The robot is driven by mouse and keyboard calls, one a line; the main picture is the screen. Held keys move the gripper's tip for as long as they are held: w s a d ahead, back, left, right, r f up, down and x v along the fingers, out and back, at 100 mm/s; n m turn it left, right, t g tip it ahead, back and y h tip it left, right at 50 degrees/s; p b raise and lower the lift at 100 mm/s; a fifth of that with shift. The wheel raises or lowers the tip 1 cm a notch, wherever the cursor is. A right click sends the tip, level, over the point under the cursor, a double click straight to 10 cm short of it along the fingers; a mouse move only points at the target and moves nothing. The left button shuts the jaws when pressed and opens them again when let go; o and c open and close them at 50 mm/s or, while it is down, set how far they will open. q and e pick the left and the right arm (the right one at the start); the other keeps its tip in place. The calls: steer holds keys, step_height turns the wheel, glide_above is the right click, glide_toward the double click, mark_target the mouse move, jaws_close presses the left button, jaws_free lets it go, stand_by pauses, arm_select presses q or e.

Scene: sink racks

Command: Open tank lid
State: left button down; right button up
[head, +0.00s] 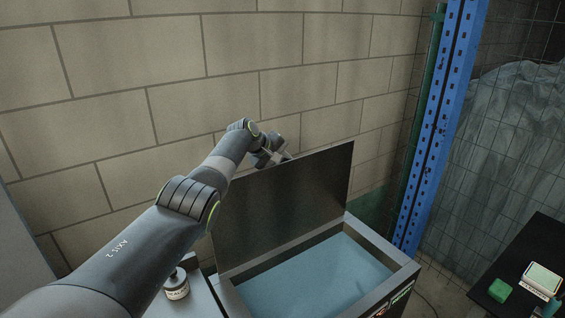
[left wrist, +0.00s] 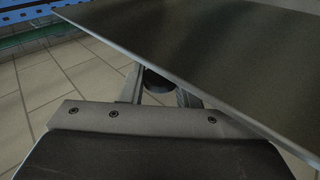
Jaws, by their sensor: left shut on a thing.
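The tank lid (head: 285,205), a dark flat panel, stands raised and steeply tilted at the back of the tank. The tank (head: 385,245) is open, with pale blue liquid (head: 320,280) inside. My left arm reaches along the lid's left side, and my left gripper (head: 280,156) is at the lid's upper edge, partly behind it. In the left wrist view the lid (left wrist: 220,50) crosses the upper right. The gripper's fingers (left wrist: 158,90) sit at its edge around a dark rounded part (left wrist: 157,80), shut; the exact contact is partly hidden. My right gripper is not in view.
A block wall (head: 230,60) rises close behind the lid. A blue post (head: 435,130) and wire mesh (head: 515,130) stand at the right. A small labelled jar (head: 177,286) is left of the tank. A dark table at lower right holds a green block (head: 500,290) and a screened device (head: 542,278).

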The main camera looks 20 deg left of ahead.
arm_select(q)
steer(key=shift+f, duration=0.1)
steer(key=c, duration=1.1)
jaws_free()
steer(key=b+v, duration=0.4)
steer(key=v, duration=1.3)
steer(key=shift+s+b, duration=0.1)
steer(key=shift+b, duration=0.2)
